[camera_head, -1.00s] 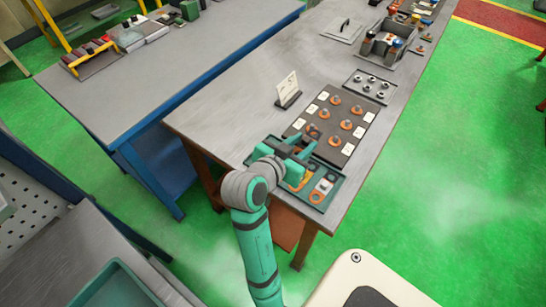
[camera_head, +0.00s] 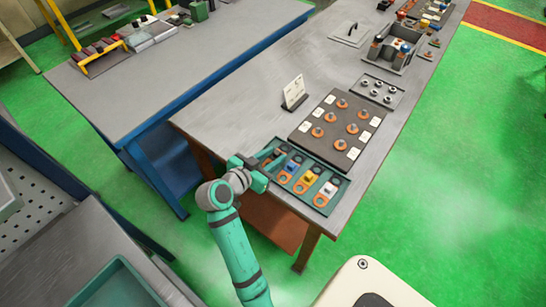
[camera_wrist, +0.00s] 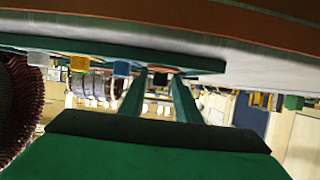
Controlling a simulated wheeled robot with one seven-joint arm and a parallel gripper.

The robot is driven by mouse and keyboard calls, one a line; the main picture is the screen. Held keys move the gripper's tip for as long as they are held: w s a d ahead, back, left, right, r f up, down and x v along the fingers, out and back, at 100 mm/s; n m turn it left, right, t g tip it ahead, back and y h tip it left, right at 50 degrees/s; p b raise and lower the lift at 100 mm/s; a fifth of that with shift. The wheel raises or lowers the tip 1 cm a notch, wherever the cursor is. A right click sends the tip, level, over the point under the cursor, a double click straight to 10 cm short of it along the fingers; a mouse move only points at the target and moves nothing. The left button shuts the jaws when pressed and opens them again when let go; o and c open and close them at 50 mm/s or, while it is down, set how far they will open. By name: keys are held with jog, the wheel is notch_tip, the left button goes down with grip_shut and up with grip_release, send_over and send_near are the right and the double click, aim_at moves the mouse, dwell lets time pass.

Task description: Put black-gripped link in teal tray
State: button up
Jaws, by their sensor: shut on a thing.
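My gripper (camera_head: 274,160) is at the left end of the teal tray (camera_head: 345,186) on the long grey table. In the wrist view my two teal fingers (camera_wrist: 159,76) are shut on a small dark piece, the black-gripped link (camera_wrist: 160,80). My gripper and its fingers hide most of it in the head view. Links with copper ends and a blue (camera_head: 291,167), a yellow (camera_head: 308,178) and a white grip (camera_head: 329,189) lie side by side in this tray. Another teal tray (camera_head: 112,278) lies on the grey surface at the lower left, with its visible part empty.
A dark board (camera_head: 341,150) with several copper parts and white labels lies just behind the tray. A standing card (camera_head: 294,92) and a plate of metal nuts (camera_head: 377,91) are farther back. The table is bare to the left of the card.

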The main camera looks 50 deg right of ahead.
jog(key=shift+f, duration=0.3)
jog(key=shift+f, duration=0.1)
jog(key=o, duration=1.1)
jog(key=w+v, duration=0.1)
jog(key=v, duration=1.1)
jog(key=shift+s, duration=0.45)
